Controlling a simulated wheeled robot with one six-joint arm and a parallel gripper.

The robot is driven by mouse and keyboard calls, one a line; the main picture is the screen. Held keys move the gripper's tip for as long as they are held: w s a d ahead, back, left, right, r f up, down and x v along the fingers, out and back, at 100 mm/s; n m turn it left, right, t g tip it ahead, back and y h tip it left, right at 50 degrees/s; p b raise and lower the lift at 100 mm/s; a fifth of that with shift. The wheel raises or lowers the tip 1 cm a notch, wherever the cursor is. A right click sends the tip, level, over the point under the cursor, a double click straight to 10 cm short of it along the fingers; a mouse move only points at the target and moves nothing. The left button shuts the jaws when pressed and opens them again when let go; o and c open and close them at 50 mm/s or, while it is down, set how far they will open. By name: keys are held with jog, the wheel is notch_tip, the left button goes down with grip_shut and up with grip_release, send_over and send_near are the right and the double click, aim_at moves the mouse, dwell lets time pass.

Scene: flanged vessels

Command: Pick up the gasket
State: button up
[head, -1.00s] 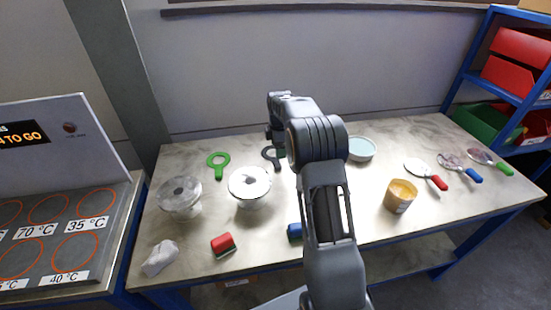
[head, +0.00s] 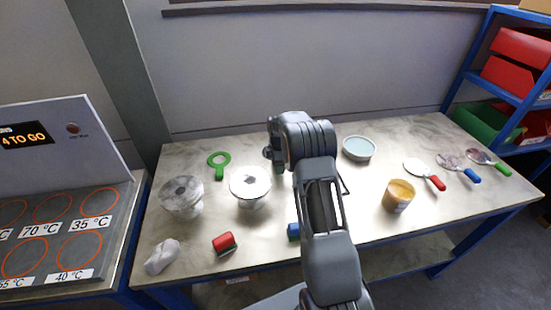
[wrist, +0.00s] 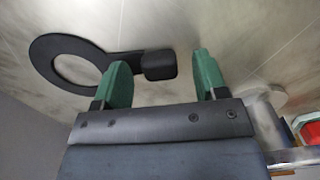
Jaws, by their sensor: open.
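A black ring gasket with a tab (wrist: 75,45) lies flat on the table in the wrist view. Its ring is at upper left and its thick block-like tab end reaches between my fingertips as seen from the wrist. My gripper (wrist: 161,60) is open, with green fingers on either side of the tab; whether they touch it I cannot tell. In the head view my gripper (head: 274,158) is low over the table's back middle and hides the black gasket. A green ring gasket with a tab (head: 219,161) lies to the left of it.
Two flanged vessels (head: 250,184) (head: 181,194) stand front-left of my gripper. A bowl (head: 359,148), an amber jar (head: 398,196) and several handled discs are to the right.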

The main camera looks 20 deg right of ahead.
jog(key=shift+c, duration=0.5)
jog(key=c, duration=0.9)
jog(key=shift+c, duration=0.2)
jog(key=shift+r, duration=0.15)
